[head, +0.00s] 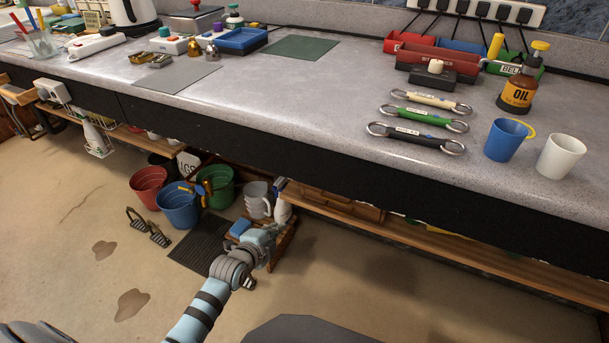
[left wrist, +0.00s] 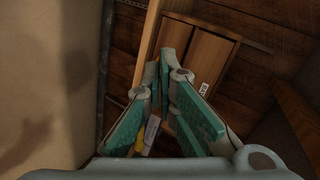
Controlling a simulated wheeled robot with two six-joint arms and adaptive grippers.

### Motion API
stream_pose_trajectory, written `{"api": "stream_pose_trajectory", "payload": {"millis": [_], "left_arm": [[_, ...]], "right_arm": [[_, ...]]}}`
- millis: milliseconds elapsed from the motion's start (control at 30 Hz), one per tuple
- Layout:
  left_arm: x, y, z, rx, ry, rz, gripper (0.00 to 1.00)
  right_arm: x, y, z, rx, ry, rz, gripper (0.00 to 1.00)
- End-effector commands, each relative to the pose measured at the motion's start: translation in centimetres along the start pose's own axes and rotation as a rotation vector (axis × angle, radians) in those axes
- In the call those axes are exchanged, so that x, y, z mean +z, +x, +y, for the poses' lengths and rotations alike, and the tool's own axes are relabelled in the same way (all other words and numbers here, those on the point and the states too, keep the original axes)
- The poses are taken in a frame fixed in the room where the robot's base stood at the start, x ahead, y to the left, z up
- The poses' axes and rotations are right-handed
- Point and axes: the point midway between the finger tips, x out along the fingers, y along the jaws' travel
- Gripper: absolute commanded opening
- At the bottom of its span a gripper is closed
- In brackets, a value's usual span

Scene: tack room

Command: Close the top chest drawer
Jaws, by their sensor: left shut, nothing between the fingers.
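A small wooden chest (head: 340,203) sits on the low shelf under the bench, partly hidden by the bench's dark front. In the left wrist view, wooden chest panels (left wrist: 209,60) with a small white label show just beyond the fingers. I cannot tell how far the top drawer stands out. My left gripper (head: 265,236) is low in front of the bench, to the left of the chest in the head view. In the left wrist view its teal fingers (left wrist: 172,72) are together and empty, pointing towards the wooden panels; contact is not clear. My right gripper is not in view.
The bench top (head: 330,85) overhangs the shelf (head: 430,240). Red (head: 148,185), blue (head: 179,205) and green (head: 217,186) buckets stand left of my gripper, near a dark mat (head: 203,247). The floor in front is open.

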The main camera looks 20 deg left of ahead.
Motion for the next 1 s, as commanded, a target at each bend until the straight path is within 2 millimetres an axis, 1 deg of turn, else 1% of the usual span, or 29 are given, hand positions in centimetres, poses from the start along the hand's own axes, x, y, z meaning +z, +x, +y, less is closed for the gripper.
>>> {"api": "stream_pose_trajectory", "payload": {"millis": [33,67,100,167,267,367,567,700,833,1000], "left_arm": [[-1.3,-0.2,-3.9,-0.063,0.099,0.029,0.0],[-1.9,-0.4,-5.6,-0.095,0.152,0.042,0.0],[-2.5,-0.6,-7.1,-0.125,0.206,0.052,0.0],[-3.0,-0.5,-8.3,-0.15,0.25,0.059,0.0],[-3.1,0.4,-8.6,-0.156,0.263,0.06,0.0],[-3.1,2.1,-8.6,-0.154,0.262,0.058,0.0],[-3.2,6.5,-9.0,-0.154,0.26,0.056,0.0],[-3.5,9.5,-9.3,-0.152,0.258,0.057,0.0],[-3.8,11.4,-10.4,-0.151,0.26,0.056,0.0],[-4.0,12.5,-11.2,-0.151,0.26,0.056,0.0]], "right_arm": [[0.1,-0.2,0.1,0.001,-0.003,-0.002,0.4],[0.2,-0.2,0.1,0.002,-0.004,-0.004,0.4],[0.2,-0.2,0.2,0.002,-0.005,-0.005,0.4],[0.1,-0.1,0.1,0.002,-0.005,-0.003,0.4],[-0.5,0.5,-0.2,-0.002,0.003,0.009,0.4],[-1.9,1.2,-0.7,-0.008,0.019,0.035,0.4],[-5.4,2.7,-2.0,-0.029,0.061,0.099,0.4],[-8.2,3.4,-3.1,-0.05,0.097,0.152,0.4],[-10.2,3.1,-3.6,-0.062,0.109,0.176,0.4],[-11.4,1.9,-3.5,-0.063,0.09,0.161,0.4]]}}
